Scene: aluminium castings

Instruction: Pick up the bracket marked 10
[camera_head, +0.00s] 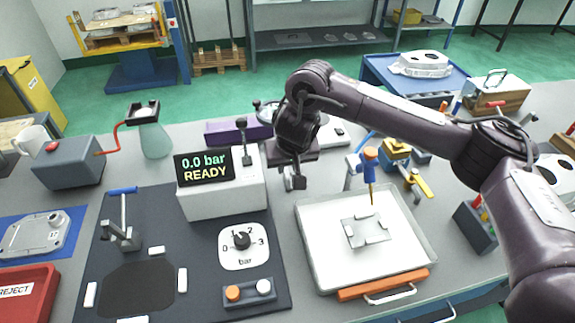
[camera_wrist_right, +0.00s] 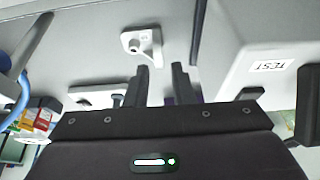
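My right gripper (camera_head: 295,183) hangs over the bench, just right of the white pressure tester. In the right wrist view its two fingers (camera_wrist_right: 160,82) stand apart, with nothing between them. A small pale casting with a round hole, likely a bracket (camera_wrist_right: 142,44), lies on the grey surface just beyond the fingertips, apart from them. It carries a small mark too small to read. In the head view I cannot make out this casting; the gripper may hide it. No mark 10 is legible. My left gripper is not in view.
The tester (camera_head: 225,198) stands close left of the gripper; it also shows in the right wrist view (camera_wrist_right: 265,66). A white tray (camera_head: 322,265) lies at right front. A casting marked 17 (camera_head: 38,235) and a red reject bin (camera_head: 48,290) are far left.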

